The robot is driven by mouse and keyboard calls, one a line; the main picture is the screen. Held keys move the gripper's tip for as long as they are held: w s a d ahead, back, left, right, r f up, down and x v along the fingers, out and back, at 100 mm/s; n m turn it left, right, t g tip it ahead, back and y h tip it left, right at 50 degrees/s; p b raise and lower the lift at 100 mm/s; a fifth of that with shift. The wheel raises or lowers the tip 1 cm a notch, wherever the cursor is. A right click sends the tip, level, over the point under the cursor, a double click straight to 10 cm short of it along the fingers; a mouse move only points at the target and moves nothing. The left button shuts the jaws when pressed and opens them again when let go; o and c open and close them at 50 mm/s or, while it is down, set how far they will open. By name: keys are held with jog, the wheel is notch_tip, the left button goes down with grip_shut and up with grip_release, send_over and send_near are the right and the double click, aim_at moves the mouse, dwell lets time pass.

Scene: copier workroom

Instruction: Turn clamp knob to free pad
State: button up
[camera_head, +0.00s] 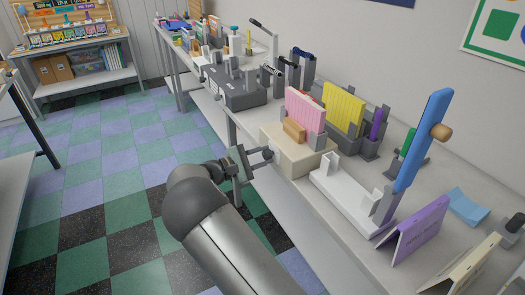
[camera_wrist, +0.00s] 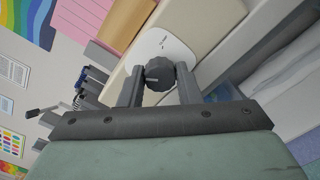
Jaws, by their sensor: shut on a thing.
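A dark round clamp knob (camera_wrist: 159,74) with a pale pointer mark sits on a white plate on the side of the cream clamp box (camera_head: 284,155). My gripper (camera_head: 262,157) is at the box's aisle-facing side. In the wrist view, the fingers of my gripper (camera_wrist: 159,87) stand on either side of the knob and are shut on it. A pink pad (camera_head: 304,109) stands upright on top of the box, behind a wooden block (camera_head: 294,131). The pad also shows at the top of the wrist view (camera_wrist: 82,18). The inside of the clamp is hidden.
A yellow pad (camera_head: 344,108) stands in a grey holder behind the pink one. A white stand (camera_head: 343,188), a tall blue bar (camera_head: 424,140) and a purple folded card (camera_head: 419,231) are to the right. Dark grey units (camera_head: 237,88) are to the left. The checkered floor aisle is clear.

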jog(key=n+p, duration=0.3)
jog(key=n, duration=0.2)
jog(key=shift+n, duration=0.3)
dwell(0.4)
jog(key=o, duration=1)
jog(key=shift+c, duration=0.2)
jog(key=b+v, duration=0.2)
jog(key=v, duration=1.5)
jog(key=shift+a, duration=0.25)
